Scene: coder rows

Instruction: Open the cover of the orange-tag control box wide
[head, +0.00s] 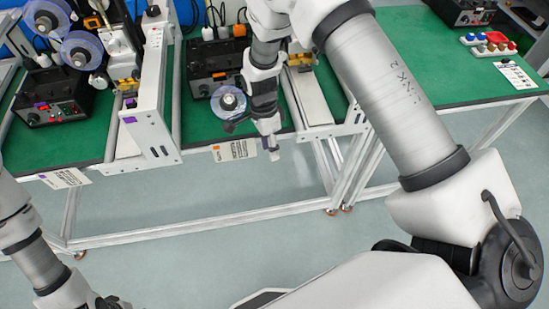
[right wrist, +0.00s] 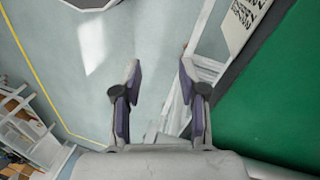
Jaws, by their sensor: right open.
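The orange-tag control box (head: 203,68) is a black box on the green bench, left of my right arm in the head view. A small orange tag shows on its front. My arm and a tape reel in front partly hide it, and I cannot tell clearly how its cover stands. My right gripper (head: 272,153) hangs just in front of the bench edge, apart from the box. In the right wrist view, the right gripper (right wrist: 160,80) is open and empty above the floor. My left gripper (head: 110,302) shows only partly at the bottom edge, its jaws unclear.
A purple-tag control box (head: 48,100) stands at the far left beside blue reels (head: 82,50). A white upright frame (head: 152,90) separates the two stations. A label card (head: 236,150) hangs at the bench edge. The floor in front is clear.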

